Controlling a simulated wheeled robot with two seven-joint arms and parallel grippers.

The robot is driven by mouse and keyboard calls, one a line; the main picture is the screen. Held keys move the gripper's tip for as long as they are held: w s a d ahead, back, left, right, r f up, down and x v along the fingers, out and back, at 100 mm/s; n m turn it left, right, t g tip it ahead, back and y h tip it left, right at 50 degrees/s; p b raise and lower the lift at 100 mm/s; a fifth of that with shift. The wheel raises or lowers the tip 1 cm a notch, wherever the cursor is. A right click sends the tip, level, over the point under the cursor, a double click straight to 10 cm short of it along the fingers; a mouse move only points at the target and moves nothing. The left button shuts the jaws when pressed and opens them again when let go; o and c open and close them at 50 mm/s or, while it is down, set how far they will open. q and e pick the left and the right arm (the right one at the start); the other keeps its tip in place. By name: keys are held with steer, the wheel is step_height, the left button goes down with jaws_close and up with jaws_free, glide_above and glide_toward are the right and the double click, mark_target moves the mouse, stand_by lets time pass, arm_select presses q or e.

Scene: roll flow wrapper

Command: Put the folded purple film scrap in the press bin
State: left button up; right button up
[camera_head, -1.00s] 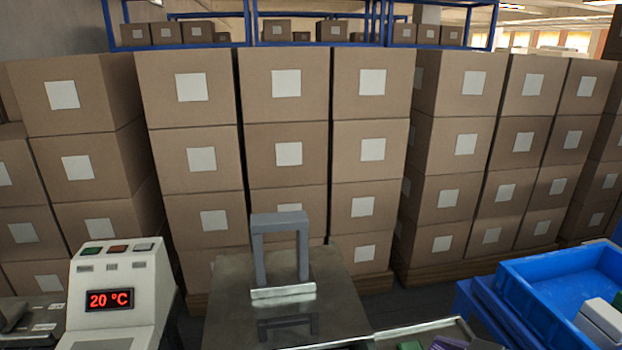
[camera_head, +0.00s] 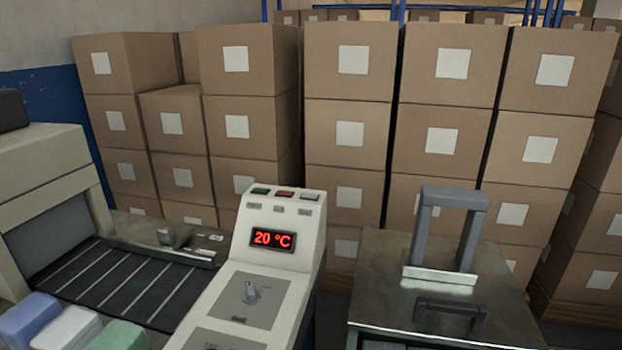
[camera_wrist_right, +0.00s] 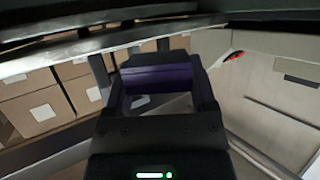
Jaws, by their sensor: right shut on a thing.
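The folded purple film scrap (camera_wrist_right: 160,76) is a dark purple block between the fingers of my right gripper (camera_wrist_right: 160,84) in the right wrist view. The gripper is shut on it, one finger at each side. My right gripper does not show in the head view. My left gripper shows in neither view. No bin that I can clearly tell as the press bin shows; the head view has a metal-topped unit (camera_head: 390,290) with a grey upright frame (camera_head: 448,225) and a dark handle (camera_head: 450,315) at the right.
A white control panel (camera_head: 272,210) reading 20 °C stands at the centre. A slatted dark conveyor (camera_head: 120,285) runs at the left, with blue, white and green blocks (camera_head: 65,330) before it. Stacked cardboard boxes (camera_head: 350,90) fill the back.

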steer(key=shift+f, duration=0.75)
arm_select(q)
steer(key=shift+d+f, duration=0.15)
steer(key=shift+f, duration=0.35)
arm_select(e)
steer(key=shift+r, duration=0.2)
steer(key=o, duration=0.8)
steer(key=shift+o, duration=1.3)
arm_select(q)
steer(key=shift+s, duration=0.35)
arm_select(e)
steer(key=shift+o, duration=0.3)
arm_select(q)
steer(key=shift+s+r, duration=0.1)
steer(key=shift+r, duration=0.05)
arm_select(e)
steer(key=shift+r, duration=0.1)
step_height(320, 180, up, 10)
steer(key=p, duration=0.5)
steer(key=shift+p, duration=0.35)
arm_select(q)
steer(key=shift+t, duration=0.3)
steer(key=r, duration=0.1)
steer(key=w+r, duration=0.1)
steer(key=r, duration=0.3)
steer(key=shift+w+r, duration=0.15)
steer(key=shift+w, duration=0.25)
